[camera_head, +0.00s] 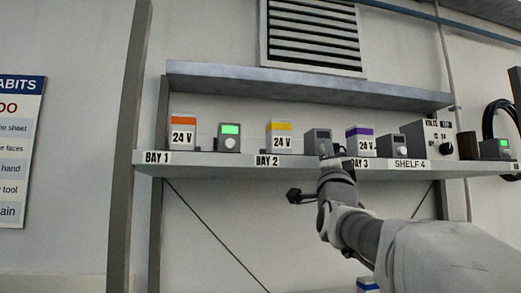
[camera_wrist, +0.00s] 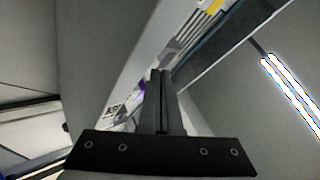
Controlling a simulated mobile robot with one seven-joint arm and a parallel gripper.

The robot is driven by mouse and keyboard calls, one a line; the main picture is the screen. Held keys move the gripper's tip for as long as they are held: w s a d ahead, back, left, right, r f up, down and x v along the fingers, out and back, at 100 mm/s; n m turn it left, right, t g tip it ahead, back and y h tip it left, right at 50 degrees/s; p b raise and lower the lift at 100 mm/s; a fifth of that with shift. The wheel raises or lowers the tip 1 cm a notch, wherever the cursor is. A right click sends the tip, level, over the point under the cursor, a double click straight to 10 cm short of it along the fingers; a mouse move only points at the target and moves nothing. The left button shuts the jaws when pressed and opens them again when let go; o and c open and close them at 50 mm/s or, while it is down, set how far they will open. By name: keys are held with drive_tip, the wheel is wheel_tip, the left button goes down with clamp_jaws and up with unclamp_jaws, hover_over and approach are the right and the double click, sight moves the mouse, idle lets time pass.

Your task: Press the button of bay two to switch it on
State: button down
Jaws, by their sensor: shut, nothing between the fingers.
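The bay two unit is a small dark grey box (camera_head: 318,142) on the shelf, right of a yellow-topped 24 V block (camera_head: 279,138) above the BAY 2 label (camera_head: 267,161). Its screen looks dark. My gripper (camera_head: 329,160) is just in front of the box's lower part, at shelf-edge height, and partly hides the button area. I cannot tell whether the fingertips touch it. In the wrist view my gripper's fingers (camera_wrist: 160,88) are together and empty; the yellow top (camera_wrist: 213,6) shows at the upper edge there.
The bay one box (camera_head: 229,138) has a lit green screen and a pale round button. Right of my gripper stand a purple-topped block (camera_head: 360,139), a dark-screened box (camera_head: 392,146) and a volts panel (camera_head: 430,138). An upper shelf (camera_head: 300,86) overhangs the row.

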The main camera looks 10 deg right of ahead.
drive_tip(key=shift+w, duration=0.25)
drive_tip(key=shift+s, duration=0.15)
drive_tip(key=shift+s+b, duration=0.8)
drive_tip(key=shift+b, duration=0.1)
drive_tip(key=shift+s, duration=0.1)
drive_tip(key=s+b, duration=0.5)
drive_tip(key=shift+s+d, duration=0.1)
drive_tip(key=shift+s, duration=0.3)
